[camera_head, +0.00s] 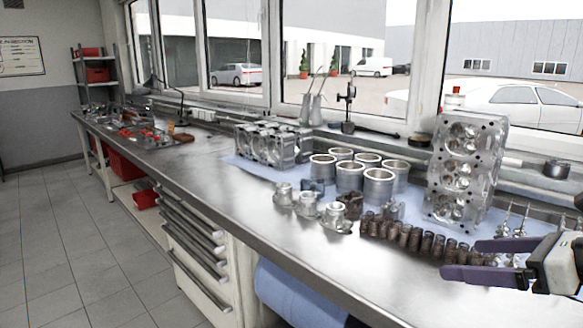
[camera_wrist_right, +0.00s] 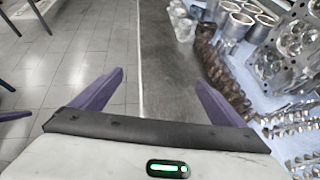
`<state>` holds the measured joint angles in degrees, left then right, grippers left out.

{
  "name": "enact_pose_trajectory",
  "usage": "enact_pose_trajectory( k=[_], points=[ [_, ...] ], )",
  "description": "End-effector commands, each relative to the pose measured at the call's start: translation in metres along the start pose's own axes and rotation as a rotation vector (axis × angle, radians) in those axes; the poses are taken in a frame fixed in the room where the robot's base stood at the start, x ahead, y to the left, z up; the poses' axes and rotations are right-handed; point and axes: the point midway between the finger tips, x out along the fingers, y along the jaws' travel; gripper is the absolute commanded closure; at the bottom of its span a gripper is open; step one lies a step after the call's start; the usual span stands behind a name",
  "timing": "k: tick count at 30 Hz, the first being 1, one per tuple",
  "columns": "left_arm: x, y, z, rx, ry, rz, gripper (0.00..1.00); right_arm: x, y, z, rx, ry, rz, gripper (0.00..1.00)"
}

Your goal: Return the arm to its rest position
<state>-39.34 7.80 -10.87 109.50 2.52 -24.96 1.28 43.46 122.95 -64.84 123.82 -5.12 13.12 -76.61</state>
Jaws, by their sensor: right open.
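My right gripper (camera_head: 462,260) comes in from the right edge in the head view, with its purple fingers spread apart and nothing between them. It hangs over the front right part of the metal workbench (camera_head: 270,222), beside a row of brown cylindrical parts (camera_head: 415,240). In the right wrist view the open fingers (camera_wrist_right: 155,95) frame the bench's front edge, with the floor on the left. The brown parts (camera_wrist_right: 222,80) lie just beyond the right finger in that view. My left gripper is not in view.
Metal cylinder liners (camera_head: 350,175), an engine block (camera_head: 268,146) and an upright cylinder head (camera_head: 462,170) stand on a blue cloth at the back. Small metal housings (camera_head: 308,205) stand nearer. The bench's front middle is clear. Drawers (camera_head: 195,245) are below.

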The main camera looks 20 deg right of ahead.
Motion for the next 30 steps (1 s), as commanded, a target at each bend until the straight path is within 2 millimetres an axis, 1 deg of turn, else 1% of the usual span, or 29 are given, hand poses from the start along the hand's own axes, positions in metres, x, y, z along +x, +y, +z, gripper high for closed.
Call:
enact_pose_trajectory(
  k=[1, 4, 8, 11, 14, 17, 18, 20, 21, 23, 24, 26, 27, 29, 30],
  points=[
    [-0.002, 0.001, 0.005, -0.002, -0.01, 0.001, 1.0, 0.011, 0.007, -0.003, 0.026, 0.005, 0.023, 0.06],
    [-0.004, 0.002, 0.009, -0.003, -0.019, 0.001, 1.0, 0.03, 0.019, -0.007, 0.084, 0.01, 0.059, 0.06],
    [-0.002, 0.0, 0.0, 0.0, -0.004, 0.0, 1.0, 0.055, 0.037, -0.015, 0.172, 0.019, 0.108, 0.06],
    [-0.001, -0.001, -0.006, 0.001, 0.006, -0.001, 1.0, 0.076, 0.055, -0.023, 0.259, 0.027, 0.152, 0.06],
    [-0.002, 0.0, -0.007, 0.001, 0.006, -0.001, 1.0, 0.1, 0.078, -0.033, 0.374, 0.038, 0.2, 0.06],
    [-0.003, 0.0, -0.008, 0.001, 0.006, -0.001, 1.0, 0.128, 0.109, -0.049, 0.544, 0.055, 0.257, 0.06],
    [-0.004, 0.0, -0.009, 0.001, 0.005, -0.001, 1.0, 0.14, 0.124, -0.056, 0.631, 0.063, 0.279, 0.06],
    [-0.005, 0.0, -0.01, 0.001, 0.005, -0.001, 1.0, 0.156, 0.146, -0.069, 0.778, 0.077, 0.309, 0.06],
    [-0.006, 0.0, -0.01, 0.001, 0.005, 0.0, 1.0, 0.166, 0.16, -0.077, 0.882, 0.086, 0.324, 0.06],
    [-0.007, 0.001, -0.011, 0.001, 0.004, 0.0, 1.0, 0.179, 0.18, -0.089, 1.042, 0.099, 0.339, 0.06],
    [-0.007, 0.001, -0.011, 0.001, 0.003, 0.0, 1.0, 0.186, 0.192, -0.099, 1.152, 0.108, 0.343, 0.06],
    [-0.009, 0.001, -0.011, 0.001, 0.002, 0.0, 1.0, 0.195, 0.207, -0.113, 1.323, 0.12, 0.341, 0.06],
    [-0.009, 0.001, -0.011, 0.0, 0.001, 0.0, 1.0, 0.2, 0.217, -0.123, 1.442, 0.128, 0.333, 0.06],
    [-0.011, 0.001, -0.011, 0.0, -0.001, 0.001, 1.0, 0.206, 0.229, -0.14, 1.623, 0.136, 0.312, 0.06],
    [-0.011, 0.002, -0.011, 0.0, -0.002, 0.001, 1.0, 0.21, 0.235, -0.151, 1.746, 0.14, 0.291, 0.06]
  ],
)
